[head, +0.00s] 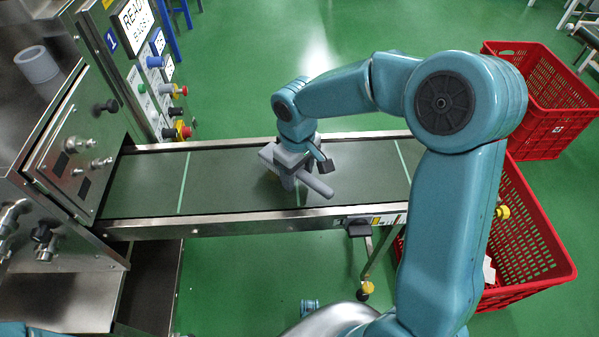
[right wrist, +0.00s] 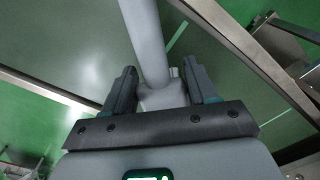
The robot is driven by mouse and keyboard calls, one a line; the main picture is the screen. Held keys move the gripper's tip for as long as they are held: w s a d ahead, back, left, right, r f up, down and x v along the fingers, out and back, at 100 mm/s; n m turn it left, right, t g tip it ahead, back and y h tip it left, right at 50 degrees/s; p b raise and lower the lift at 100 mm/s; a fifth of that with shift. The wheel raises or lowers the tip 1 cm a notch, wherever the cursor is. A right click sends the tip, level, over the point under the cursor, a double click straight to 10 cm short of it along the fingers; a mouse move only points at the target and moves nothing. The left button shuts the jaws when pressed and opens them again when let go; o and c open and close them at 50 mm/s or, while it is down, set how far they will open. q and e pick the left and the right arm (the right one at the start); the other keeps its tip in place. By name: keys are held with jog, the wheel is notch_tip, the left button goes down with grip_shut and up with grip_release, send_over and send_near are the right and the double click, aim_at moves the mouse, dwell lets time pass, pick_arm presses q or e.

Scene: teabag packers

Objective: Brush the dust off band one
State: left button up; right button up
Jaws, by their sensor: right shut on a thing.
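The band (head: 235,182) is a dark green conveyor belt with pale cross lines, running from the machine on the left to the right; a sign with a blue 1 stands by the machine. My right gripper (head: 303,168) is over the belt's middle-right part, shut on a grey tool with a long handle (head: 316,186), which looks like a brush. In the right wrist view the grey handle (right wrist: 147,40) rises between the two fingers of the gripper (right wrist: 162,88). Its lower side is hidden, so I cannot tell whether it touches the belt. I cannot make out dust. My left gripper is out of view.
Metal rails (head: 250,226) edge the belt. The machine panel (head: 80,150) with knobs stands at its left end, with buttons (head: 178,110) behind. Red crates (head: 545,95) stand on the right; the nearer one (head: 525,235) is beside the belt's right end.

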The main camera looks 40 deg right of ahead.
jog(key=shift+r, duration=0.45)
notch_tip(320, 180, up, 5)
jog(key=p, duration=0.4)
jog(key=shift+f, duration=0.2)
